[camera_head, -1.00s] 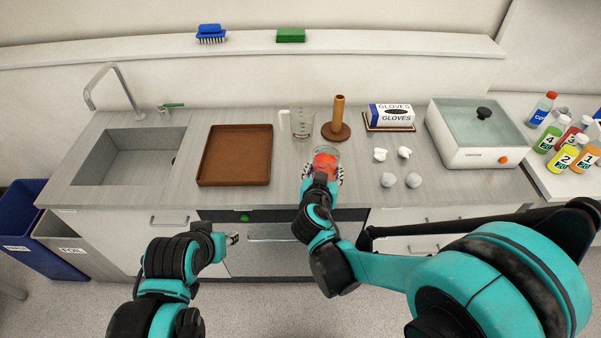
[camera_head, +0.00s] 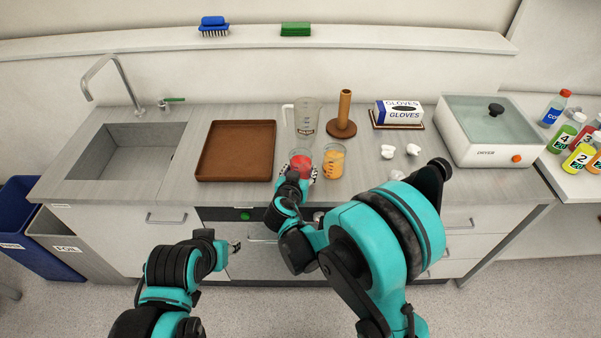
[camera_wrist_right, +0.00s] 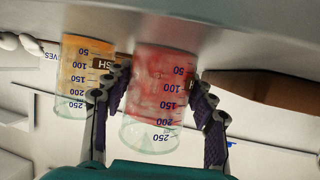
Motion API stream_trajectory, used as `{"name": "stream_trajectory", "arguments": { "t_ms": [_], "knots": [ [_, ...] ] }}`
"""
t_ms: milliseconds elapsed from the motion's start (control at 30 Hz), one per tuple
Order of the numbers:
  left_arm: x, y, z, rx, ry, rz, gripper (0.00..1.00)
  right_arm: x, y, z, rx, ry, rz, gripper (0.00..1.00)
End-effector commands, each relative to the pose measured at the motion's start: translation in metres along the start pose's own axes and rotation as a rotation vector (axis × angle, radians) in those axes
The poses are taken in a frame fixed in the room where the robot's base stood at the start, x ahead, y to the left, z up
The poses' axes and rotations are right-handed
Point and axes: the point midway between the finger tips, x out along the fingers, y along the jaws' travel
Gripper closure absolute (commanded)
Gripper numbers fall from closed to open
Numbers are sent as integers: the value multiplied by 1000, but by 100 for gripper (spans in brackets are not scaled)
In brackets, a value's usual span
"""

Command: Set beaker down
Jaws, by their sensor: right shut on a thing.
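A clear beaker of red liquid (camera_head: 301,160) is at the front middle of the counter. My right gripper (camera_head: 297,174) is shut on it. In the right wrist view, the picture is upside down and the fingers (camera_wrist_right: 157,110) flank the red beaker (camera_wrist_right: 160,90), which looks upright with its base at or very close to the counter; I cannot tell if it touches. A second beaker with orange liquid (camera_head: 333,162) stands just right of it, a small gap apart; it also shows in the right wrist view (camera_wrist_right: 88,70). My left gripper (camera_head: 235,246) is in front of the counter, away from both; its jaws are too small to read.
A clear jug (camera_head: 306,118) and a wooden post on a round base (camera_head: 341,128) stand behind the beakers. A brown tray (camera_head: 203,166) lies left, beside the sink (camera_head: 125,155). White crumpled pieces (camera_head: 388,151), a glove box (camera_head: 399,112) and a dryer (camera_head: 470,152) are right.

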Motion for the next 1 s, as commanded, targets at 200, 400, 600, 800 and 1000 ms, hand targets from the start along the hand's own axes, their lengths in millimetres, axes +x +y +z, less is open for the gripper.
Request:
{"name": "stream_trajectory", "arguments": {
  "t_ms": [200,400,600,800,1000],
  "knots": [
    [0,0,0,0,0,0,60,0,0,0,0,0,0,76],
    [2,0,1,0,0,0,60,0,0,1,0,0,0,23],
    [2,0,1,0,0,0,60,0,0,1,0,0,0,23],
    [-3,0,-3,0,0,0,60,-3,0,-4,0,0,0,23],
    [-11,0,-8,0,0,0,60,-42,-1,-4,-3,1,-4,23]
  ]
}}
